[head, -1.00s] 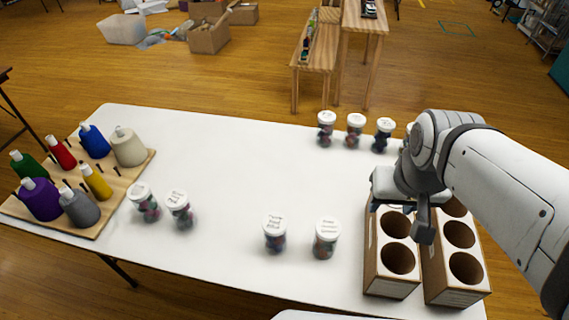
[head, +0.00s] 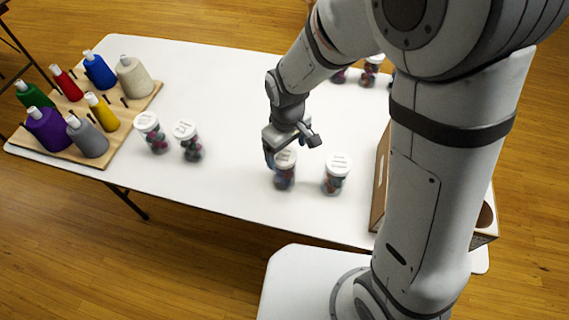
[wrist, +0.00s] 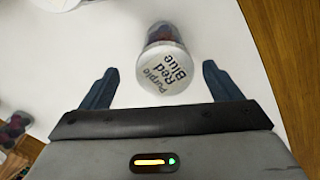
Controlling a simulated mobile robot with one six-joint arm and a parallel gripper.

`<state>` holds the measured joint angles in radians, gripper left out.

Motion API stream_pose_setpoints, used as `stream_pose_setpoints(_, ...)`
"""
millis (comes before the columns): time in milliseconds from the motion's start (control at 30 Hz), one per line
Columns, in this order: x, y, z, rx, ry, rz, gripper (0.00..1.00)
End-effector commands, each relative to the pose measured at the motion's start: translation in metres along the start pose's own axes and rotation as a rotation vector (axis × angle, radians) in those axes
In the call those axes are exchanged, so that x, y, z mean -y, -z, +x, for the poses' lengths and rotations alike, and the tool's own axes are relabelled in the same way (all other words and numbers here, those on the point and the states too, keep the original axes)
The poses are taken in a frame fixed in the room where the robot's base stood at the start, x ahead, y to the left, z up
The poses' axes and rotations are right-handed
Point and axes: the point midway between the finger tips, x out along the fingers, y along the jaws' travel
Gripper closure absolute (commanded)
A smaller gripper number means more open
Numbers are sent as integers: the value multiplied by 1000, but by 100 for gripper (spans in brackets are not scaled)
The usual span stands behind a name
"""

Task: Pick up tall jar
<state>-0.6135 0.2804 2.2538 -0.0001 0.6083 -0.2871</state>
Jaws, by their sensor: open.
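Several clear jars with white lids and coloured contents stand on the white table. I cannot tell surely which one the task calls the tall jar. My gripper (head: 290,150) is open and empty above the front middle jar (head: 285,180), partly covering it. In the wrist view that jar (wrist: 165,60) shows a lid labelled "Purple Red Blue", between and just beyond the two open fingers (wrist: 161,78). Another jar (head: 336,175) stands close to its right. Two more jars (head: 151,135) (head: 188,143) stand to the left.
A wooden board (head: 118,130) with thread cones is at the table's left. Cardboard holders (head: 381,185) at the right are mostly hidden behind my arm. More jars (head: 371,72) stand at the back edge. The table's middle (head: 220,95) is clear.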

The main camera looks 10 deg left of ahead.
Motion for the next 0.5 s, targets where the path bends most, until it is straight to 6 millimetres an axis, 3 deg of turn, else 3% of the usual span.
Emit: stream_pose_setpoints(500,5,1,52,4,1,0,16)
